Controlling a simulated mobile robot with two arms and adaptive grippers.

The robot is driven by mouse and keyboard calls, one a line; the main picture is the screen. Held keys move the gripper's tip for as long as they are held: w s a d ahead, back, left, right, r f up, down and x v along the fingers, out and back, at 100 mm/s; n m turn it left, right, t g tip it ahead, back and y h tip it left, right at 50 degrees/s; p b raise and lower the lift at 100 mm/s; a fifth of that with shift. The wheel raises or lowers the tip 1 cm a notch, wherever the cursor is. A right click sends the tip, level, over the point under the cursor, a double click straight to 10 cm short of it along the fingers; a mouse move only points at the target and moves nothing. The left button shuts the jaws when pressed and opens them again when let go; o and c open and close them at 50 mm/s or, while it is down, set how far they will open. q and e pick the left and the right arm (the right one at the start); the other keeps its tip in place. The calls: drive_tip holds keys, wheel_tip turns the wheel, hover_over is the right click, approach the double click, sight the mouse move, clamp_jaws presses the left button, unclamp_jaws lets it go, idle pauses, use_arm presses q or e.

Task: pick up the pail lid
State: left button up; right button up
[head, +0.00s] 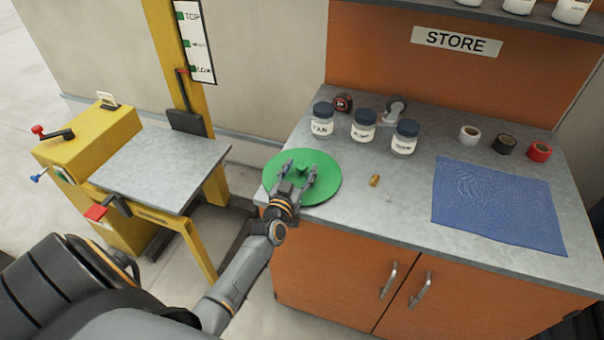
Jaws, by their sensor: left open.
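The pail lid (325,185) is a green round disc with a small raised knob (300,166) at its middle. It lies flat on the grey top of the orange cabinet, at the left front edge. My left gripper (297,175) is over the lid, with its open fingers pointing at the knob. The fingers seem to be on either side of the knob or just short of it; I cannot tell whether they touch. The gripper hides the near part of the lid. My right gripper is not in view.
Labelled jars (363,126) with dark caps stand behind the lid. A small brass piece (375,180) lies to its right, then a blue mat (497,204) and tape rolls (503,144). A yellow lift with a grey platform (160,165) stands left of the cabinet.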

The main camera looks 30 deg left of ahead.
use_arm(q)
clamp_jaws()
drive_tip(key=shift+s+r, duration=0.1)
idle(0.3)
